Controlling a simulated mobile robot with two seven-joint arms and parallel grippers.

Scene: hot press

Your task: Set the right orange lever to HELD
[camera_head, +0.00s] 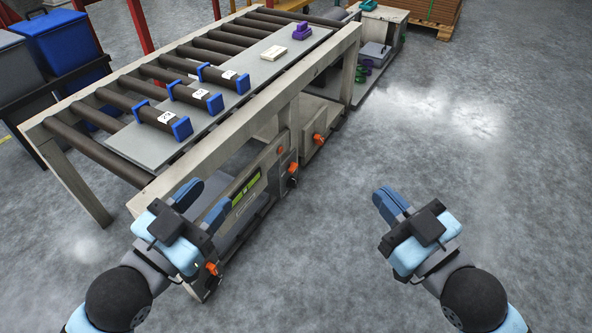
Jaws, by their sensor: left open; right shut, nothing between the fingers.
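Several orange levers show low on the grey machine under the conveyor frame. One lever (212,268) is at the near end, just below and right of my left gripper. Another lever (292,181) is at the far end of the panel with the green display (245,190), and a further lever (318,139) sits beyond it. Lever position markings are too small to read. My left gripper (204,204) is open and empty above the near part of the machine. My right gripper (386,202) is shut and empty over the open floor, right of the machine and touching no lever.
A roller conveyor (165,75) carries a grey plate (262,70) with dark rollers in blue end blocks and a purple block (302,31). Its frame rail overhangs the panel. Blue and grey bins (60,45) stand at left. The floor (480,150) at right is clear.

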